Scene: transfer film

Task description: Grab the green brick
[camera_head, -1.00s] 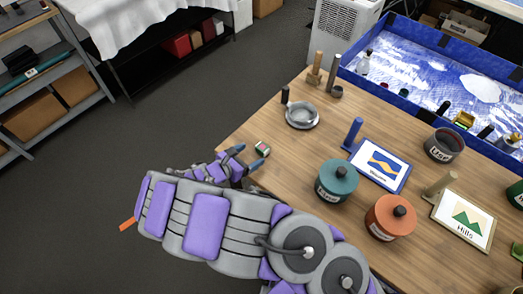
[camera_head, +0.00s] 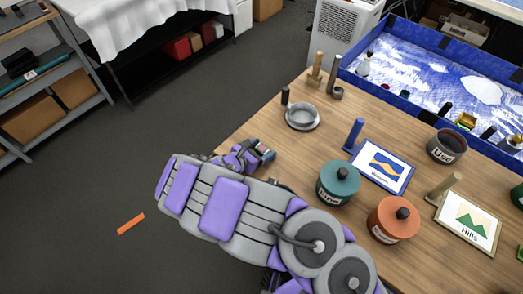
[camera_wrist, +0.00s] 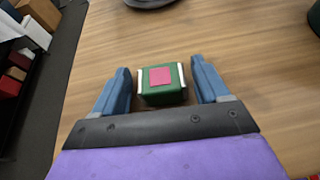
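The green brick (camera_wrist: 150,96) has a pink square on its upper face and pale sides. It lies on the wooden table in the wrist view. My gripper (camera_wrist: 161,72) is open, with one blue finger on each side of the brick. Narrow gaps show between the fingers and the brick, so it is not clamped. In the head view my gripper (camera_head: 258,150) is over the table's left edge, and the brick is mostly hidden there by the fingers.
A round metal dish (camera_head: 302,117) stands beyond my gripper. A teal pot (camera_head: 338,184), an orange pot (camera_head: 393,219) and a blue-framed picture (camera_head: 383,167) stand to the right. The table's left edge is close, and an orange strip (camera_head: 130,224) lies on the floor.

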